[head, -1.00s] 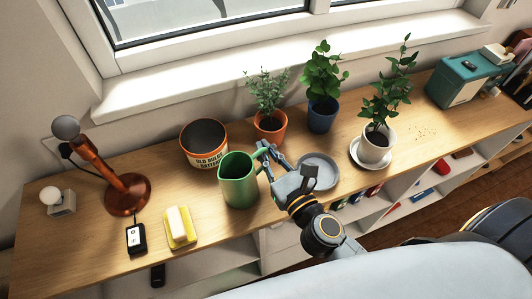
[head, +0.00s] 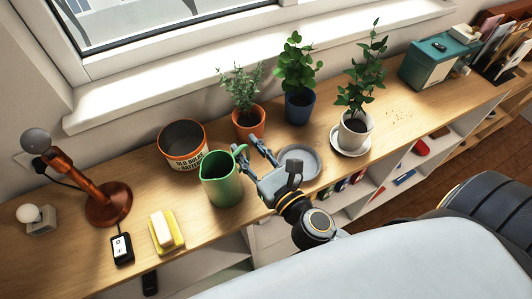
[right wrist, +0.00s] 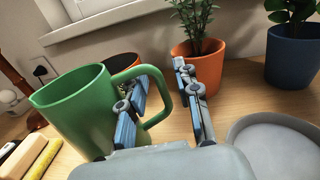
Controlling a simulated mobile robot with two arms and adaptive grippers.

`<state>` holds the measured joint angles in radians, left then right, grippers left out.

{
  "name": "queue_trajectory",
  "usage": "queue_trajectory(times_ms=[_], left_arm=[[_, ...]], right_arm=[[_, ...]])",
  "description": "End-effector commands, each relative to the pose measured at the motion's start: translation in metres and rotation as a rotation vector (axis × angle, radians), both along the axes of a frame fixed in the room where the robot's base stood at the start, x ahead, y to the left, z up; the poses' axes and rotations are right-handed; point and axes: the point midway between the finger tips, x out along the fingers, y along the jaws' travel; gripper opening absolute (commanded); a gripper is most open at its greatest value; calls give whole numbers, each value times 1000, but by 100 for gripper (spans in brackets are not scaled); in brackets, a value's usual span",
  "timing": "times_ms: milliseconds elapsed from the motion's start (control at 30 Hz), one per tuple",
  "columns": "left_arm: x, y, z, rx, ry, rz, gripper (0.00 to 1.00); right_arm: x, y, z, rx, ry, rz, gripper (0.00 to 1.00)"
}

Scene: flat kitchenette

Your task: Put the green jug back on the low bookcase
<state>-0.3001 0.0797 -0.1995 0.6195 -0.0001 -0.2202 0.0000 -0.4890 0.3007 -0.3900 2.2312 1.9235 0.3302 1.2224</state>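The green jug (head: 222,183) stands upright on the wooden top of the low bookcase (head: 82,255), in front of the orange-rimmed tin pot. Its handle faces right, toward my right gripper (head: 256,151). In the right wrist view, the jug (right wrist: 84,112) is at left. The two fingers of my right gripper (right wrist: 160,92) are spread apart, with the handle's outer part between them and a gap beside the right finger. The gripper is open. My left gripper is not in view.
A grey dish (head: 299,161) lies just right of the gripper. Bare wood lies between the lamp and the tin pot.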

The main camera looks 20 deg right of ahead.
Motion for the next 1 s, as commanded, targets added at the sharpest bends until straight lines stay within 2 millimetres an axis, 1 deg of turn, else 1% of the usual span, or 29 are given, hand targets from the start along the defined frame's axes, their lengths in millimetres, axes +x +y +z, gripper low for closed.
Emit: queue_trajectory(times_ms=[33,133,267,400,433,500,700,1000], left_arm=[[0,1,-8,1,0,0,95],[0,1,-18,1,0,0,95],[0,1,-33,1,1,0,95],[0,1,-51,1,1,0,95],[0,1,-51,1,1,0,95],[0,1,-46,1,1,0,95],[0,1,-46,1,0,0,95],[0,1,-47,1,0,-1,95]], right_arm=[[-9,-2,-5,-1,4,0,32],[-28,-5,-8,-1,6,1,32],[-54,-9,-7,-1,5,1,32],[-79,-14,-8,0,5,0,32],[-83,-15,-5,-1,5,-1,32],[-88,-16,-2,-3,3,-4,32],[-101,-19,-1,-1,2,-3,32],[-108,-19,0,0,1,1,32]])
